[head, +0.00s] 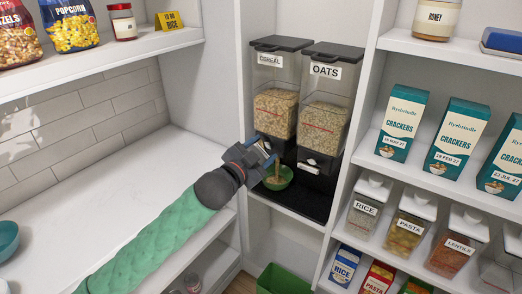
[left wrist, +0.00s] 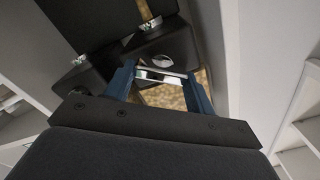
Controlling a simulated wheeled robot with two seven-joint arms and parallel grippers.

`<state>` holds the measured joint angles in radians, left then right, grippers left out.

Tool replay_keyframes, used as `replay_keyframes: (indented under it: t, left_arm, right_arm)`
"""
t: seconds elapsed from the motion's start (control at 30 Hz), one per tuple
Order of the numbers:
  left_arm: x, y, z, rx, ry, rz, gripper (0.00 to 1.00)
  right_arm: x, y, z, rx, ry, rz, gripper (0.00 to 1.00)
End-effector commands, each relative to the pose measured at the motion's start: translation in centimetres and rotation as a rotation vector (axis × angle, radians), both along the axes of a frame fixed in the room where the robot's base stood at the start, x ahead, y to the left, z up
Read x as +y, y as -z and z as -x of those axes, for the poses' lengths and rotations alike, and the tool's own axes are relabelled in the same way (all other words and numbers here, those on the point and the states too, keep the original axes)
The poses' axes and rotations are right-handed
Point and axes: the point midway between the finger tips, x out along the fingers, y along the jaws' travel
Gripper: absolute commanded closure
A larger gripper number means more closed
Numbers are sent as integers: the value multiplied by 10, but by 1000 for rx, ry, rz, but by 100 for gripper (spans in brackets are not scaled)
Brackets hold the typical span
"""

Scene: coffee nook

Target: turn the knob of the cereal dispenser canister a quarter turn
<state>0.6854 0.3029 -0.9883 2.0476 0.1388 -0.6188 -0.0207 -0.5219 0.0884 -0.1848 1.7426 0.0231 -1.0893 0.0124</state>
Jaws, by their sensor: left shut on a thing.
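The cereal canister (head: 277,105), clear with a black lid and labelled CEREAL, stands left of the oats canister (head: 327,100) in the dispenser. My left gripper (head: 266,154) reaches from the left to the front of the cereal canister's black base. It is shut on the knob (left wrist: 161,61), which shows as a pale, shiny part between the blue fingers in the left wrist view (left wrist: 160,82). The fingers hide most of the knob in the head view. A tan stream of cereal (left wrist: 145,11) comes from the outlet. A green bowl (head: 283,183) stands below it. My right gripper is out of view.
The dispenser stands on a black mat (head: 305,199) in a narrow bay between white panels. Cracker boxes (head: 402,125) and jars (head: 408,230) fill the right shelves. The white counter (head: 120,190) under my left arm is mostly clear. A green bin (head: 283,280) is below.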

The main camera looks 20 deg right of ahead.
Motion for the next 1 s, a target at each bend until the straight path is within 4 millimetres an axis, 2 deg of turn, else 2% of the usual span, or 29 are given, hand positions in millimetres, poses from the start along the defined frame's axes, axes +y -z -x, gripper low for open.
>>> replay_keyframes:
  t: [0.6, 1.0]
  left_arm:
    - [-1, 2, 2, -460, 0, -359, 68]
    - [-2, 4, 2, -672, 1, -525, 68]
  right_arm:
    - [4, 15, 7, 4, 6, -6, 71]
    - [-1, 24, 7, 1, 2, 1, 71]
